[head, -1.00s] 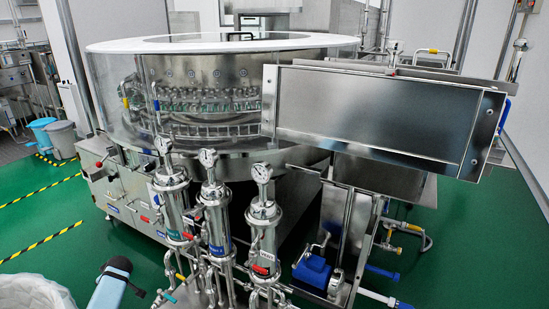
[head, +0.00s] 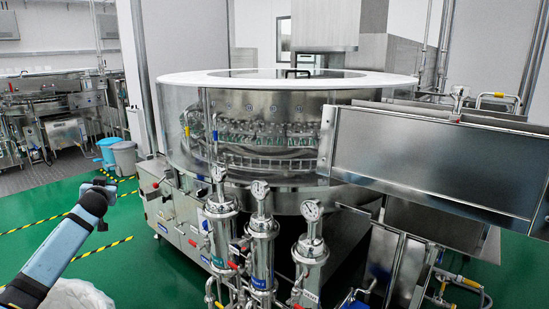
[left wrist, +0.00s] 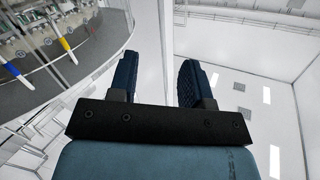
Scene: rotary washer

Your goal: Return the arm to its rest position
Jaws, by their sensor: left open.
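My left arm, pale blue with dark joints, comes in from the lower left of the head view. Its gripper (head: 104,186) is raised over the green floor, left of the rotary washer (head: 290,78) and apart from it. In the left wrist view the two dark ribbed fingers of the left gripper (left wrist: 157,78) stand apart with nothing between them. That view is tilted, with part of the washer's glass and bottles at upper left and pale walls at right. My right gripper is in neither view.
Upright steel filter housings (head: 261,245) with gauges stand in front of the washer. A steel chute (head: 430,160) juts out at right. A white lined bin (head: 75,296) is below my left arm. Blue and grey bins (head: 125,157) stand farther back. Green floor is open at left.

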